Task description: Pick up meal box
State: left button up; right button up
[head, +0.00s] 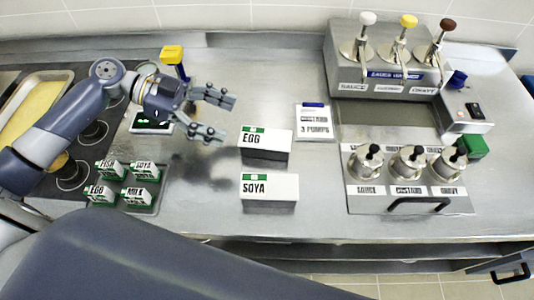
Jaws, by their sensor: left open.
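Two meal boxes, white on top with dark fronts, sit on the steel counter in the middle of the head view. One is labelled EGG (264,143) and the other, nearer the front edge, is labelled SOYA (269,191). Each has a green patch at its upper left corner. My left gripper (222,117) is open, with nothing between its fingers. It is to the left of and a little farther back than the EGG box, apart from it. My right gripper is not in view.
A sauce dispenser (385,75) with three pumps stands back right, with a rack of pump pots (409,200) in front of it. A card (313,122) lies beside the EGG box. Small label blocks (123,185) and a dark hob (72,175) are at left.

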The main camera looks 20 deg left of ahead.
aim_at(261, 139)
pick_arm(q)
notch_tip(261, 139, down, 3)
jog(key=shift+r+b, duration=0.2)
jog(key=shift+b, duration=0.4)
jog(key=shift+d+f, duration=0.1)
jog(key=shift+d, duration=0.1)
jog(key=p+x, duration=0.1)
jog(key=x, duration=0.4)
jog(key=p+x, duration=0.1)
jog(key=x, duration=0.1)
jog(key=p+x, duration=0.1)
jog(key=x, duration=0.1)
jog(key=shift+w+d+f, duration=0.15)
jog(key=shift+w+d, duration=0.05)
jog(key=shift+w, duration=0.05)
jog(key=shift+w+d+f, duration=0.1)
jog(key=shift+d+f, duration=0.2)
jog(key=shift+d, duration=0.05)
jog(key=c, duration=1.4)
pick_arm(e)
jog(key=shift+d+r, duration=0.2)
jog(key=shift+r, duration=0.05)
